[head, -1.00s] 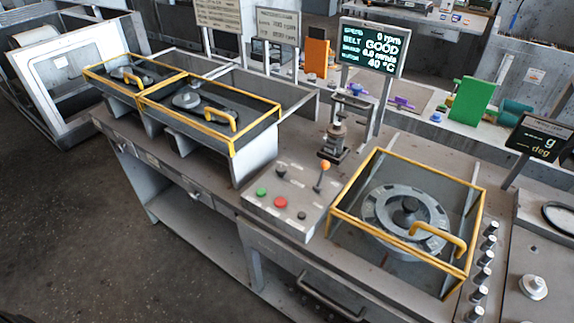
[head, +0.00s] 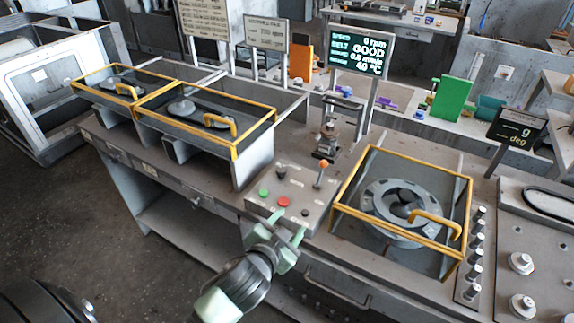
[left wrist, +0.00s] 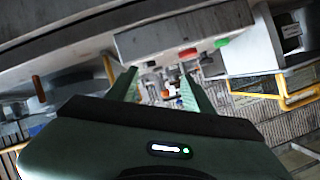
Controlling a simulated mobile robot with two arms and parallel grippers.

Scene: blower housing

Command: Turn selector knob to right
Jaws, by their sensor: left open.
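The grey control box (head: 257,206) sits at the bench's front edge. On it are a black knob (head: 281,172) at the back left, a green button (head: 264,192), a red button (head: 283,202), a small black knob (head: 305,212) and an orange-tipped lever (head: 322,165). I cannot tell which way the back knob points. My left gripper (head: 288,226) is open and empty, near the box's front edge. In the left wrist view its two green fingers (left wrist: 157,76) are apart, with the red button (left wrist: 187,52) and green button (left wrist: 221,42) beyond them. My right gripper is not in view.
A yellow-framed guard box (head: 345,212) with a round housing stands right of the control box. Yellow-framed trays (head: 234,145) stand to the left. A clamp-like fixture (head: 327,140) and a lit screen (head: 362,53) are behind. Open floor lies in front.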

